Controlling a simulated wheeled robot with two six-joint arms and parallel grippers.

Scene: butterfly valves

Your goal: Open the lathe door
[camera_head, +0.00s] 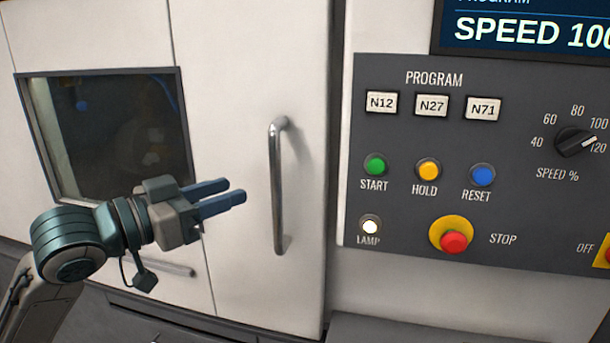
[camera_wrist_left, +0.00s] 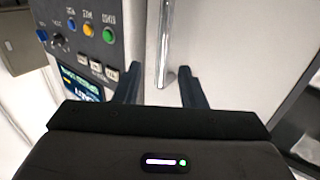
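The lathe door (camera_head: 245,60) is a pale panel with a dark window (camera_head: 110,135) to the left, and it appears closed against the control panel side. Its upright metal bar handle (camera_head: 277,190) stands near the door's right edge. My left gripper (camera_head: 237,190) is open and empty, left of the handle, with a visible gap between fingertips and bar in the head view. In the left wrist view the handle (camera_wrist_left: 164,40) shows between and beyond the two spread fingers (camera_wrist_left: 158,82). My right gripper is not in view.
Right of the door is a dark control panel (camera_head: 400,225) with program keys, coloured buttons, a red stop button (camera_head: 454,242) and a speed knob (camera_head: 575,142). A screen (camera_head: 530,30) sits above it. A lower horizontal handle (camera_head: 175,267) shows below my left wrist.

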